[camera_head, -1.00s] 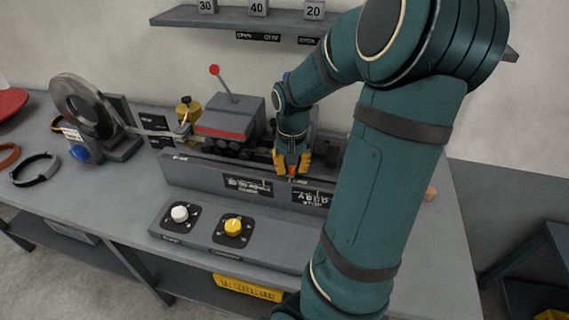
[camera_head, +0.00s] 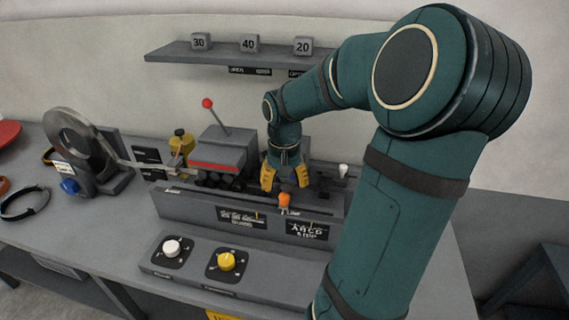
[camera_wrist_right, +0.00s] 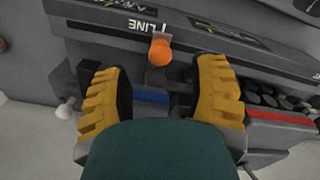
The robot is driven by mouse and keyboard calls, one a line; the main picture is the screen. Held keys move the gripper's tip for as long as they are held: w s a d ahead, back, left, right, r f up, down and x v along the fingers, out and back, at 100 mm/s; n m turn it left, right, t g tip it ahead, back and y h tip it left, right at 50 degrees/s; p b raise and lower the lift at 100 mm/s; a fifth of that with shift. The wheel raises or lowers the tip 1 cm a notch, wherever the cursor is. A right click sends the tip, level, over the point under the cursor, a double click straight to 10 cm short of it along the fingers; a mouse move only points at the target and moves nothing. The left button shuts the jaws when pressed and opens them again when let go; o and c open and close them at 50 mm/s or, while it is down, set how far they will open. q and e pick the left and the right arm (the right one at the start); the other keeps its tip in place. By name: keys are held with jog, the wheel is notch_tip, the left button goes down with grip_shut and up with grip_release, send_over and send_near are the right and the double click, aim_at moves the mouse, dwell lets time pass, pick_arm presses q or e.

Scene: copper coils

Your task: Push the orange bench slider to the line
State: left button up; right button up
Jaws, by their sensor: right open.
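The orange slider knob (camera_head: 284,200) stands at the front edge of the grey bench rail (camera_head: 190,208). In the right wrist view the knob (camera_wrist_right: 160,52) is just beside the printed LINE label (camera_wrist_right: 142,26) and looks close to its mark; whether it sits exactly on it I cannot tell. My right gripper (camera_head: 285,178) is open, its yellow fingers behind and above the knob in the head view. The wrist view shows the open fingers (camera_wrist_right: 163,80) apart, with the knob beyond their tips and nothing between them. My left gripper is out of view.
A grey machine with a red-tipped lever (camera_head: 207,104) stands left of my gripper. A coil reel (camera_head: 75,135) is farther left. A white knob (camera_head: 171,247) and a yellow knob (camera_head: 226,261) sit on the front panel. A shelf (camera_head: 175,50) with numbered blocks hangs behind.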

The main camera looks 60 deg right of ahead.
aim_at(285, 195)
notch_tip(285, 195, up, 7)
dwell(0.3)
jog(key=shift+s+a+f, duration=0.1)
jog(key=shift+f, duration=0.05)
dwell(0.5)
